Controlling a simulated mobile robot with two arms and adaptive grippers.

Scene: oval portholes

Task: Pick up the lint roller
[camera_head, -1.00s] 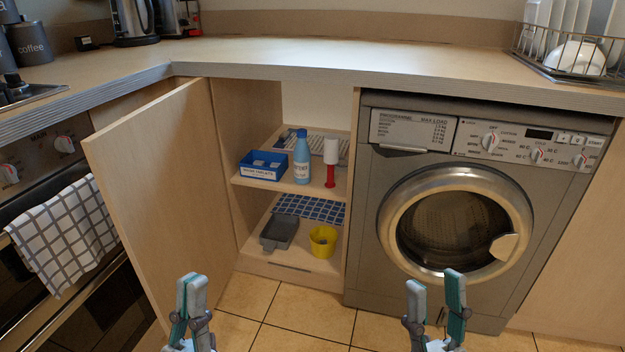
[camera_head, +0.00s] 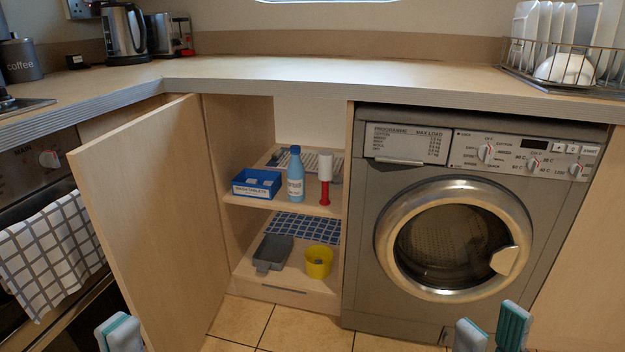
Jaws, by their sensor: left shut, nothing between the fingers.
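The lint roller (camera_head: 326,168), with a white roll on top and a red handle below, stands upright on the cupboard's upper shelf (camera_head: 272,199), near the right wall. A blue and white bottle (camera_head: 296,176) stands just left of it. My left gripper (camera_head: 120,332) is shut and empty at the bottom edge, in front of the open cupboard door and far from the roller. My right gripper (camera_head: 491,328) is open and empty at the bottom edge, in front of the washing machine. Most of both grippers is cut off by the picture's edge.
The open cupboard door (camera_head: 140,215) stands on the left. A blue tablet box (camera_head: 256,184) is left of the bottle. The lower shelf holds a grey tray (camera_head: 272,252) and a yellow pot (camera_head: 318,262). The washing machine (camera_head: 360,240) is on the right, the worktop (camera_head: 330,75) above.

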